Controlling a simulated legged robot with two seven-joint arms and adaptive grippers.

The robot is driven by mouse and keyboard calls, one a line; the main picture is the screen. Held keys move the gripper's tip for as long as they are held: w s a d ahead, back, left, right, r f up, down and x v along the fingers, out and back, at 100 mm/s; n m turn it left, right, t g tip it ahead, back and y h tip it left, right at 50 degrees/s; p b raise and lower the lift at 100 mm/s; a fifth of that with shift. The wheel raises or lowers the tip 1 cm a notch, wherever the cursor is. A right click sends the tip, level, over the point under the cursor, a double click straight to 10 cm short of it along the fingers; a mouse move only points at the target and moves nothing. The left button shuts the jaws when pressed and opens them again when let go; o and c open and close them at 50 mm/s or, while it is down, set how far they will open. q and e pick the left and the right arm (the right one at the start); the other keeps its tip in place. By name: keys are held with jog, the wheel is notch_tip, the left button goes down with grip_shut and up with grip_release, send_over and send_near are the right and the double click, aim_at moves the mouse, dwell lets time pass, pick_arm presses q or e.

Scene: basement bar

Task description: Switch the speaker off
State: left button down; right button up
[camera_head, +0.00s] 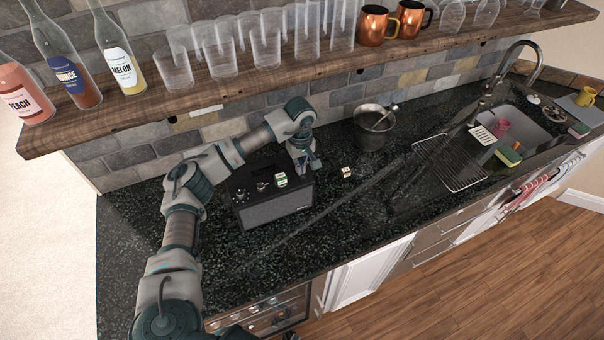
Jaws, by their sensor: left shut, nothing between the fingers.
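The speaker (275,208) is a dark box with a grey front, standing on the black speckled counter near the wall. Knobs show on its top, and a small green-and-white die-like cube (281,179) sits there too. My left arm reaches over from the left, behind the speaker. My left gripper (313,166) is shut and empty, pointing down at the right end of the speaker's top. I cannot tell if it touches the speaker.
A second small cube (346,172) lies on the counter right of the speaker. A dark pot (370,138) stands behind it. A wire rack (450,163) and sink (520,125) are further right. A wooden shelf (300,73) with bottles, glasses and copper mugs hangs above.

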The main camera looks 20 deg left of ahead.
pick_arm(q)
jog(key=shift+r+p, duration=2.05)
jog(key=shift+r, duration=1.35)
jog(key=shift+f, duration=0.15)
